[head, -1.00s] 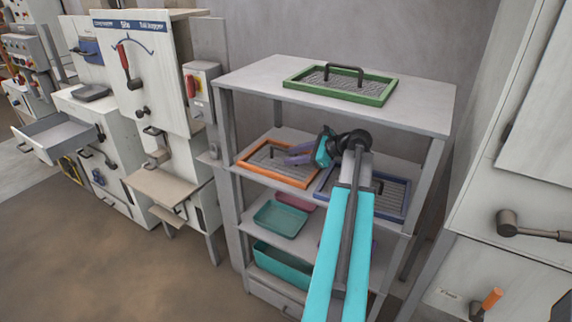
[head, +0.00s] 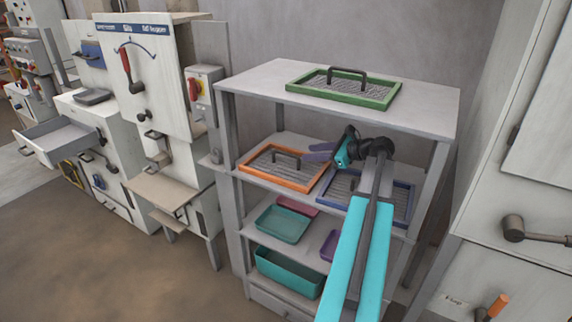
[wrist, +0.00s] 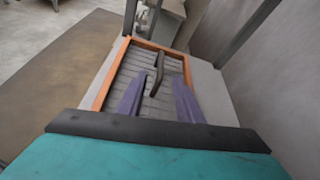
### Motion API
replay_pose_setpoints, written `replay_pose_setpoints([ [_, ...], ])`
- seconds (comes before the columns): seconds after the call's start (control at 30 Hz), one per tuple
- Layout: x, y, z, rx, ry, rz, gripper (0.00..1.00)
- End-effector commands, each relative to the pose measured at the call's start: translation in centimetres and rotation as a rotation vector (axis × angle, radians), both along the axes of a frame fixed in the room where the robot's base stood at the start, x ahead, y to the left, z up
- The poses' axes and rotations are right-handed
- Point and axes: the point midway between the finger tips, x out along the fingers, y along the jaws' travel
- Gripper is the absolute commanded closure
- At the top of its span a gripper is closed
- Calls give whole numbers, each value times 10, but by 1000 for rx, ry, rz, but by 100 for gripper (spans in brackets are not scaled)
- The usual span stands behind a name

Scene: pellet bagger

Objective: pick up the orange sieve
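The orange sieve (head: 262,176) lies on the upper inner shelf, at its left side. It has an orange frame, a grey mesh and a dark bar handle (head: 287,155) across the middle. In the wrist view the sieve (wrist: 106,86) lies ahead, with its handle (wrist: 158,72) showing between my fingers. My gripper (head: 312,151) is beside the sieve's right side in the head view. Its two purple fingers (wrist: 157,90) are spread apart in the wrist view, with nothing held. I cannot tell the exact gap to the handle.
A green sieve (head: 300,84) lies on the rack's top board (head: 420,104), above my gripper. A blue-framed sieve (head: 402,207) lies to the right on the same shelf, partly behind my arm. Teal trays (head: 281,224) stand below. Rack posts (head: 228,135) stand at the sides.

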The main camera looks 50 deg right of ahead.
Motion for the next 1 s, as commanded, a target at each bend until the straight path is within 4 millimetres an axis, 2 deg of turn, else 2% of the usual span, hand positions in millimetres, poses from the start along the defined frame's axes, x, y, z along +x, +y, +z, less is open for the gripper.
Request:
replay_pose_setpoints([
  [0.4, 53, 9, -20, -1, 0, 3, 67],
  [1.0, 65, 12, -24, -1, 0, 3, 67],
])
